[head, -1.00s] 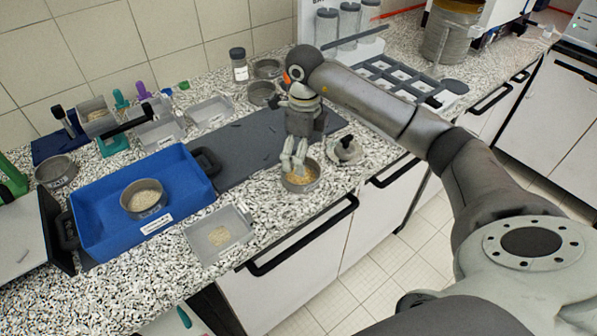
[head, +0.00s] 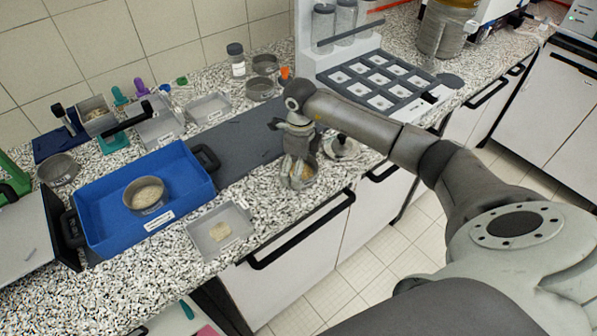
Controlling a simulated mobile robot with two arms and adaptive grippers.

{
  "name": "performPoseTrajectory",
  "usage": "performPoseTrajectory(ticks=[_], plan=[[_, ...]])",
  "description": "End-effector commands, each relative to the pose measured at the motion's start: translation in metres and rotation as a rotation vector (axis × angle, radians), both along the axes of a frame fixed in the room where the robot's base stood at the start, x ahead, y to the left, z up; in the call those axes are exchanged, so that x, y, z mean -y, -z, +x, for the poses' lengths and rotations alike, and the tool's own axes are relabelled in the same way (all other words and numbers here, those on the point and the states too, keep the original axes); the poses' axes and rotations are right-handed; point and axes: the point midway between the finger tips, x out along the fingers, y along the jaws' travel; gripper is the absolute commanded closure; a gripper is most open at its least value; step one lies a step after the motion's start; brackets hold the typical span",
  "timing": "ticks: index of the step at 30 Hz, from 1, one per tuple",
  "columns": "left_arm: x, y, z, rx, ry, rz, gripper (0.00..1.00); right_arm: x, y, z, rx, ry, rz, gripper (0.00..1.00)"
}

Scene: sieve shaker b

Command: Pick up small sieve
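A small round metal sieve (head: 309,174) with tan grains stands on the speckled counter near its front edge, right of the dark mat. My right gripper (head: 297,175) points down at it, with its fingers at the sieve's rim and hiding much of it. Whether the fingers are closed on the rim cannot be told. Another round sieve (head: 146,196) with grains sits in the blue tray (head: 190,188). My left gripper is not in view.
A grey square dish (head: 240,240) with grains lies on the counter in front of the blue tray. A lidded round piece (head: 341,149) stands close right of my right gripper. Empty round pans (head: 259,89) and a jar (head: 236,61) stand behind. A compartment rack (head: 385,80) is at the back right.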

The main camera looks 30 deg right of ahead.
Motion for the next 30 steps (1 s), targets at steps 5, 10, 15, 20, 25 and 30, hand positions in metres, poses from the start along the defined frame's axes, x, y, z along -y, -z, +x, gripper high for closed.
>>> performPoseTrajectory(ticks=[5, 10, 15, 20, 25, 30], plan=[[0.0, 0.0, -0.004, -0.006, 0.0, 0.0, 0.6, 0.0, -0.001, 0.0, 0.001, 0.0, 0.001, 0.36], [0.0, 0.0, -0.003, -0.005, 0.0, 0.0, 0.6, 0.0, -0.001, 0.0, 0.001, 0.0, 0.0, 0.36], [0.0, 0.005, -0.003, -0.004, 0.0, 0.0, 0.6, 0.0, -0.005, 0.001, 0.003, 0.0, -0.001, 0.36], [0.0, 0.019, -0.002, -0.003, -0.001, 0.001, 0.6, 0.0, -0.023, 0.002, 0.007, -0.001, -0.001, 0.36], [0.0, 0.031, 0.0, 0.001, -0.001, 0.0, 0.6, -0.023, -0.061, -0.013, 0.009, -0.007, 0.001, 0.36], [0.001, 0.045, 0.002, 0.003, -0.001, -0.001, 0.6, -0.055, -0.094, -0.035, 0.005, -0.009, 0.001, 0.36]])
